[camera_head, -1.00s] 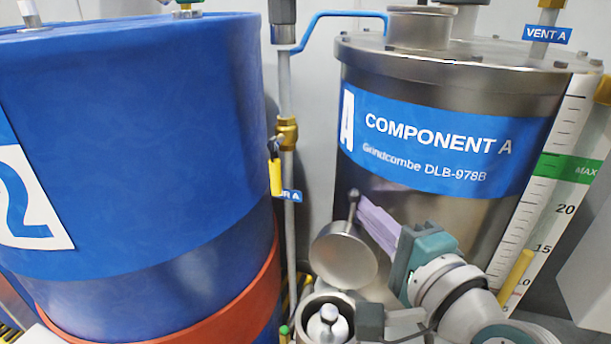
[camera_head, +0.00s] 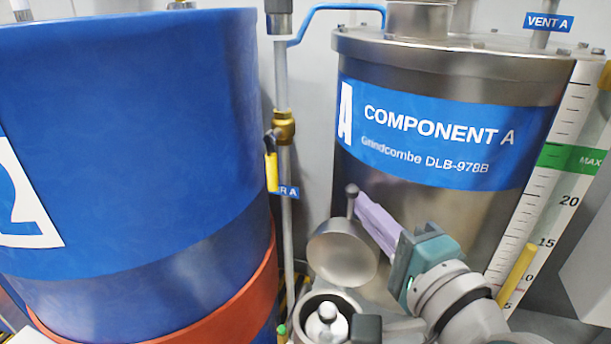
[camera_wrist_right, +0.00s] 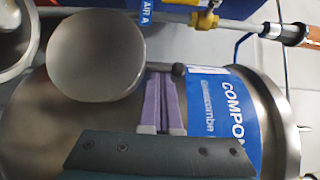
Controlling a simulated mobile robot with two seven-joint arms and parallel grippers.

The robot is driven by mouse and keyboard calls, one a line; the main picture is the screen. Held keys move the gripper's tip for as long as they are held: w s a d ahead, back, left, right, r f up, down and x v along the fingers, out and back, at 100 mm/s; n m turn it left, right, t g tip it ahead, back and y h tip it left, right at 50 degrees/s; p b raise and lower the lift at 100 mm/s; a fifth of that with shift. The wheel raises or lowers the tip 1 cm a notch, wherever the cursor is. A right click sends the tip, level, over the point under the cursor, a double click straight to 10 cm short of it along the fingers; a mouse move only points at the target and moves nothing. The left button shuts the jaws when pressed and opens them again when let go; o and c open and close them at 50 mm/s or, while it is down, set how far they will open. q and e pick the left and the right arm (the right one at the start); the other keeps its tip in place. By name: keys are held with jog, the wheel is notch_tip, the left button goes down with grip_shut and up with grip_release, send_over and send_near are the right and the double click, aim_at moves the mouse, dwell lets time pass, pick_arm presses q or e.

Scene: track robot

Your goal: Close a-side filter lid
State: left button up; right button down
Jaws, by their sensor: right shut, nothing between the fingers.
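The a-side filter lid (camera_head: 342,251) is a round metal disc standing raised, tilted open behind the filter housing (camera_head: 301,308). A thin handle with a dark ball knob (camera_head: 352,189) rises at the lid's upper edge. The housing's mouth is open, with a white-and-grey piece inside. My right gripper (camera_head: 362,204) has purple fingers, shut and empty, with the tips right by the knob; I cannot tell if they touch. In the right wrist view the lid (camera_wrist_right: 96,56) lies left of the fingers, and the knob (camera_wrist_right: 179,69) is at their tips. My left gripper is not in view.
The steel Component A tank (camera_head: 440,210) stands close behind my right gripper. A large blue drum (camera_head: 130,150) fills the left. A vertical pipe with a yellow-handled valve (camera_head: 271,165) runs between them. A level scale (camera_head: 560,150) is at the right.

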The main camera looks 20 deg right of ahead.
jog(key=s+a+f+n+t+y+b, duration=0.2)
jog(key=s+a+f+n+y+b, duration=0.2)
jog(key=b, duration=0.7)
jog(key=s+a+f+n+t+y+b, duration=0.2)
jog(key=s+a+f+n+y+b, duration=0.2)
jog(key=s+n+y+b, duration=0.3)
jog(key=n+y+b, duration=0.2)
jog(key=n+b, duration=0.3)
jog(key=n, duration=0.1)
jog(key=shift+s+t, duration=0.4)
jog(key=shift+f+n, duration=0.15)
jog(key=shift+n, duration=0.15)
